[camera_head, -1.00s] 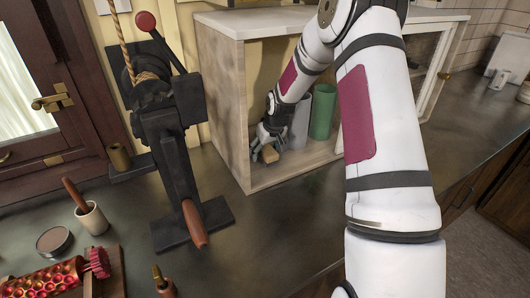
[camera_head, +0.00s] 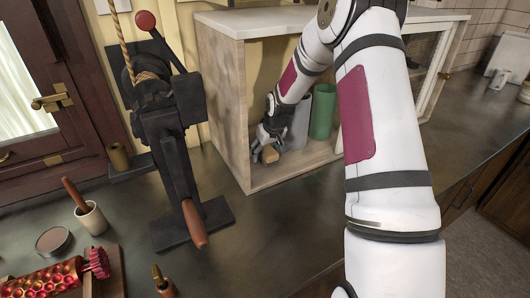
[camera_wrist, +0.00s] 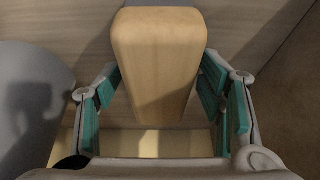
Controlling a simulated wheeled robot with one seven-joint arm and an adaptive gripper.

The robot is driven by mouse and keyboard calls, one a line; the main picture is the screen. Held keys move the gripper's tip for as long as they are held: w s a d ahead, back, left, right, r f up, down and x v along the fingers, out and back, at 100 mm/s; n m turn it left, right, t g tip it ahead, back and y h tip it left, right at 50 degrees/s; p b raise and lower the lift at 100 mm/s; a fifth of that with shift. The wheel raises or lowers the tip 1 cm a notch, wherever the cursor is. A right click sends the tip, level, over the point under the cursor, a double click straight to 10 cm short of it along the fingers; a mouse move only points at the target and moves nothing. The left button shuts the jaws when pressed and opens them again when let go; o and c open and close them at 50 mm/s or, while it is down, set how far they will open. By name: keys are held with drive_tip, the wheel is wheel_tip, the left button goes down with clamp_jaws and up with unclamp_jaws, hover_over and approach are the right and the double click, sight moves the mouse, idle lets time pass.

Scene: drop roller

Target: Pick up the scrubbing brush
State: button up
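A pale wooden block (camera_wrist: 158,60), which I take to be the scrubbing brush, fills the upper middle of the wrist view. No bristles show. The block (camera_head: 270,154) also shows small at the front of the open cabinet's floor. My gripper (camera_wrist: 160,95) has its green-padded fingers on both sides of the block, spread apart, with gaps beside its lower part. The block hides part of the fingertips, so I cannot tell whether they touch it. In the head view my gripper (camera_head: 268,140) reaches down into the cabinet at the block.
The pale cabinet (camera_head: 222,110) has side walls and a top close around my arm. A grey cylinder (camera_head: 299,128) and a green cylinder (camera_head: 322,112) stand right beside my gripper. A black lever press (camera_head: 170,130) stands left of the cabinet.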

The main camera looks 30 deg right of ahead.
drive_tip(key=shift+s, duration=0.1)
drive_tip(key=c, duration=0.9)
drive_tip(key=shift+d, duration=0.1)
drive_tip(key=shift+f, duration=0.1)
drive_tip(key=shift+d+r, duration=0.1)
drive_tip(key=shift+r, duration=0.2)
wheel_tip(320, 180, up, 4)
drive_tip(key=shift+f, duration=0.25)
drive_tip(key=s+a, duration=0.1)
drive_tip(key=s, duration=0.4)
drive_tip(key=s+a+r, duration=0.1)
drive_tip(key=s+a, duration=0.1)
drive_tip(key=s, duration=0.3)
drive_tip(key=s+a, duration=0.1)
drive_tip(key=s, duration=0.4)
drive_tip(key=shift+s+a+r, duration=0.15)
drive_tip(key=shift+a+r, duration=0.1)
drive_tip(key=shift+r, duration=0.05)
